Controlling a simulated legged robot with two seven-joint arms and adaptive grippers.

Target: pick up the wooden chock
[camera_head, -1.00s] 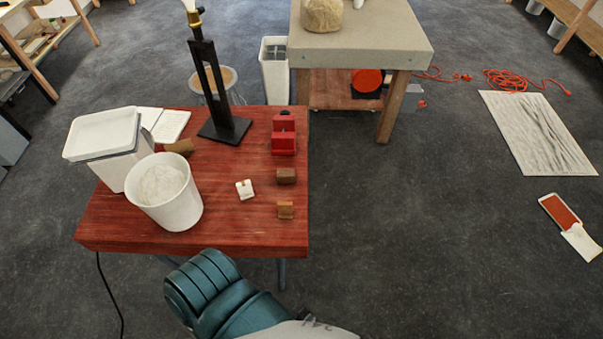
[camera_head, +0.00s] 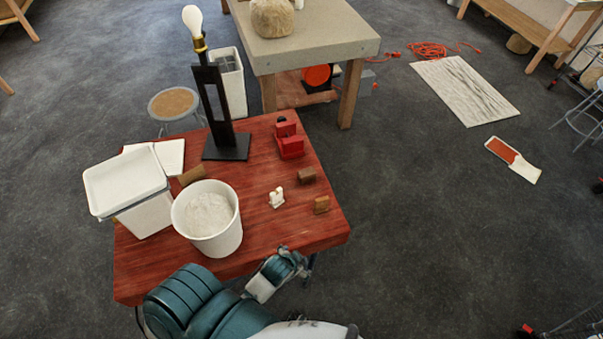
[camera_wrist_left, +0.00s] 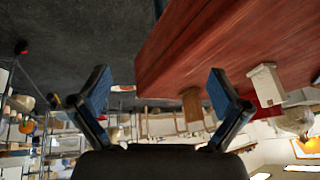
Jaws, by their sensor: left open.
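I cannot tell for sure which is the chock. In the left wrist view a brown wooden block (camera_wrist_left: 190,105) stands on the table, ahead of the gripper and between its fingers in the picture, apart from them. My left gripper (camera_wrist_left: 160,100) is open and empty, beside the table edge. In the head view my left arm reaches the front of the table; its fingers are not clear there. My right gripper is not in view.
A small white fitting (camera_head: 277,198) and a red vise (camera_head: 290,141) are near the blocks. A white bucket (camera_head: 234,236), a lidded white bin (camera_head: 146,217) and a black lamp (camera_head: 226,146) fill the left and back.

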